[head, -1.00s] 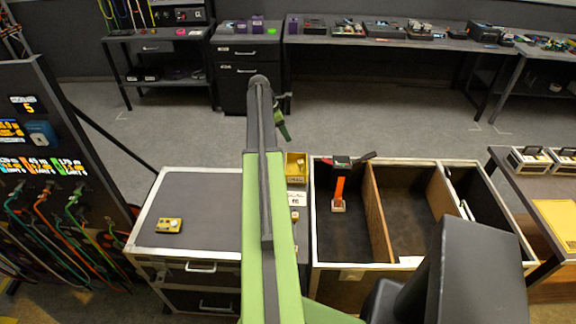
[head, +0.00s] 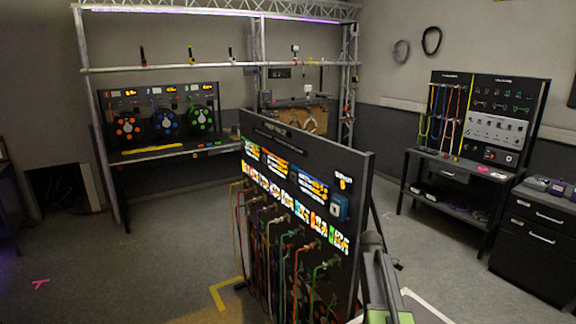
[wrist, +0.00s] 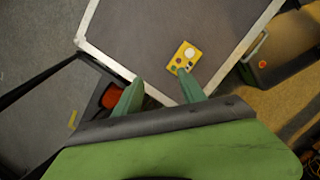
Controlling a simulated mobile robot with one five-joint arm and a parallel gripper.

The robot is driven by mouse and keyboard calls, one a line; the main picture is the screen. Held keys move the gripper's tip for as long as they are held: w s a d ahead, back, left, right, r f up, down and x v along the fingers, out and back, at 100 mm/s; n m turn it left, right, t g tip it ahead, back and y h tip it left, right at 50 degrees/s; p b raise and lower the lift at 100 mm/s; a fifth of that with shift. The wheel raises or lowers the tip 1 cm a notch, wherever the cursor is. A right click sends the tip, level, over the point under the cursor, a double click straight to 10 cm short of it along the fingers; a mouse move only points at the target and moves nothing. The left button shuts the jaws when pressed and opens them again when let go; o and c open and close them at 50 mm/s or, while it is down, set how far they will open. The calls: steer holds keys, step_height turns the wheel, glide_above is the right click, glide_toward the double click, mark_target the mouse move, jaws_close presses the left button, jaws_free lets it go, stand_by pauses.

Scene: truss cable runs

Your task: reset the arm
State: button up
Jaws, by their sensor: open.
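My gripper (wrist: 162,92) shows in the wrist view as two green fingers spread apart, open with nothing between them. It hangs over the edge of a grey case top with a pale rim (wrist: 135,32). A small yellow box with knobs (wrist: 183,58) lies on that top, just beyond the right fingertip and apart from the fingers as far as I can tell. In the head view only part of my green and grey arm (head: 385,295) shows at the bottom; the fingers cannot be made out there.
A black patch panel (head: 300,190) with hanging coloured cables stands close on the left of my arm. A truss frame (head: 215,70) with a reel bench is behind it. Black drawers (head: 537,235) stand at the right. Grey floor (head: 430,258) is clear between.

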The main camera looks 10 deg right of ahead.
steer(key=s+a+m+y, duration=0.1)
steer(key=s+a+m, duration=0.3)
steer(key=a, duration=0.5)
steer(key=s+a+m+y, duration=0.1)
steer(key=s+a+m, duration=0.3)
steer(key=a, duration=0.5)
steer(key=s+a+m+y, duration=0.1)
steer(key=s+a+m, duration=0.3)
steer(key=a, duration=0.6)
steer(key=shift+f+m, duration=0.45)
steer(key=shift+m, duration=0.25)
